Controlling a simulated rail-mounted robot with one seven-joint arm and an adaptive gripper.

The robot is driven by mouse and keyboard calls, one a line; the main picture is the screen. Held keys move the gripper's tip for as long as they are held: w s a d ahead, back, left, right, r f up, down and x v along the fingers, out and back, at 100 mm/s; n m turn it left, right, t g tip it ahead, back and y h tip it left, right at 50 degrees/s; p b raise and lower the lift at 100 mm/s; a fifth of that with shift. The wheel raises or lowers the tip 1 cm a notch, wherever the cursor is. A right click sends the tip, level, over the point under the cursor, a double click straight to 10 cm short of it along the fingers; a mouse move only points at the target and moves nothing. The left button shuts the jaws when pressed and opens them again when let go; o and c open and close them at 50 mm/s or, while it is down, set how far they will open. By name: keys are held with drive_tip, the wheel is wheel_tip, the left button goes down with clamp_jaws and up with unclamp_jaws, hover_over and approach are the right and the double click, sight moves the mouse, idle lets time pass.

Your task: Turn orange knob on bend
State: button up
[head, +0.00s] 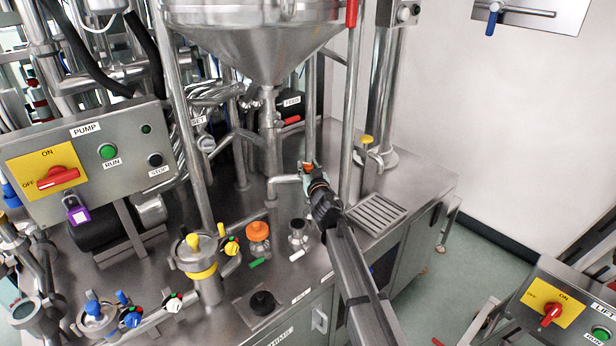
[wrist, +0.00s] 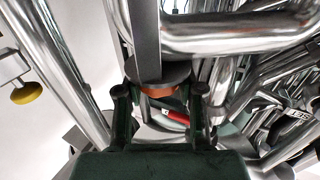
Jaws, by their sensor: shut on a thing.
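The orange knob on the bend (head: 308,166) shows as a small orange patch at the end of my arm, by a steel pipe bend (head: 287,180). My gripper (head: 313,174) is at this knob and partly hides it. In the wrist view, the two dark fingers of my gripper (wrist: 160,98) stand on either side of the orange knob (wrist: 158,92), shut on it. A dark round disc (wrist: 160,74) covers much of the knob there. The contact itself is hard to see, and I cannot tell how far the knob is turned.
A larger orange knob (head: 258,231) stands on the steel bench left of my arm. A yellow knob (head: 366,140) and a drain grate (head: 376,214) are to the right. The steel funnel (head: 262,40) hangs above. Pipes crowd close around my gripper; the right bench corner is clear.

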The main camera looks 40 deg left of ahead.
drive_tip(key=shift+w+f+m+t+h+b, duration=0.2)
drive_tip(key=shift+m+t+h+b, duration=0.35)
drive_tip(key=shift+b, duration=2.35)
drive_tip(key=b, duration=0.2)
drive_tip(key=m+t+b, duration=0.1)
drive_tip(key=b, duration=0.1)
drive_tip(key=shift+s+d+r+h, duration=0.1)
drive_tip(key=shift+s+r+h, duration=0.05)
drive_tip(key=shift+r+h, duration=0.1)
drive_tip(key=shift+f, duration=0.1)
drive_tip(key=o, duration=1.1)
drive_tip(key=shift+d, duration=0.15)
drive_tip(key=shift+s, duration=0.15)
drive_tip(key=v, duration=1.1)
drive_tip(key=shift+s+d, duration=0.25)
drive_tip(key=shift+d, duration=0.05)
